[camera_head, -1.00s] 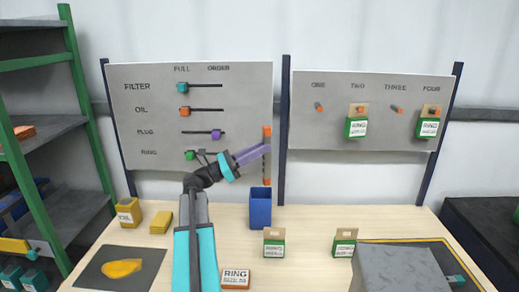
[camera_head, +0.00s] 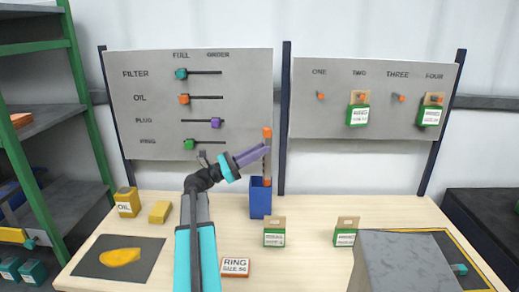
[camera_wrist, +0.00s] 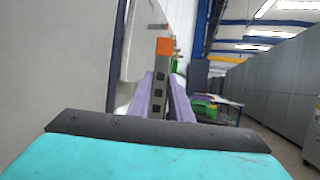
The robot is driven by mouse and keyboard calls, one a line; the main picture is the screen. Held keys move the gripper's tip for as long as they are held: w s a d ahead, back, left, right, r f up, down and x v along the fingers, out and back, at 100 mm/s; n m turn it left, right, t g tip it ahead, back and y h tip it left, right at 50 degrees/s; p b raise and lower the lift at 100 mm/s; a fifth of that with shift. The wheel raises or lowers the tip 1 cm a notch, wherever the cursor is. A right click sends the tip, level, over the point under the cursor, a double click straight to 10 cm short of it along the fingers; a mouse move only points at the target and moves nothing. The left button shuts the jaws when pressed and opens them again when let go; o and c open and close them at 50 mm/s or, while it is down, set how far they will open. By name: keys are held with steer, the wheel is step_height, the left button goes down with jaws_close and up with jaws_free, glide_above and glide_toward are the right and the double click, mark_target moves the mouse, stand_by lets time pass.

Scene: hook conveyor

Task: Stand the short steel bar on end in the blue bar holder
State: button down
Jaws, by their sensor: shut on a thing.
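The short steel bar (camera_head: 267,166) has orange ends and stands upright in my gripper (camera_head: 266,150), whose purple fingers are shut on its middle. In the wrist view, the bar (camera_wrist: 157,92) shows dark square marks and an orange top between the purple fingers of my gripper (camera_wrist: 160,88). The blue bar holder (camera_head: 260,204) is an open-topped box at the back of the table. The bar's lower orange end overlaps the holder's mouth in the head view. I cannot tell whether it is inside or just above. The holder is not seen in the wrist view.
A pegboard (camera_head: 150,110) with several coloured sliders stands close behind the bar; a dark post (camera_head: 284,120) is just right of it. Green-and-tan packets (camera_head: 274,237) and a RING box (camera_head: 235,267) sit in front. A grey block (camera_head: 405,262) is at front right.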

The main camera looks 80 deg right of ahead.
mark_target(264, 166)
steer(key=shift+a+f+b, duration=0.2)
steer(key=shift+f+b, duration=0.3)
steer(key=shift+f, duration=1.05)
steer(key=shift+f+b, duration=0.65)
steer(key=shift+f, duration=1.5)
steer(key=c, duration=2)
jaws_free()
steer(key=o, duration=0.4)
steer(key=shift+d+f, duration=0.15)
steer(key=shift+d, duration=0.1)
steer(key=shift+o, duration=0.3)
steer(key=shift+r, duration=0.25)
steer(key=shift+w+a, duration=0.1)
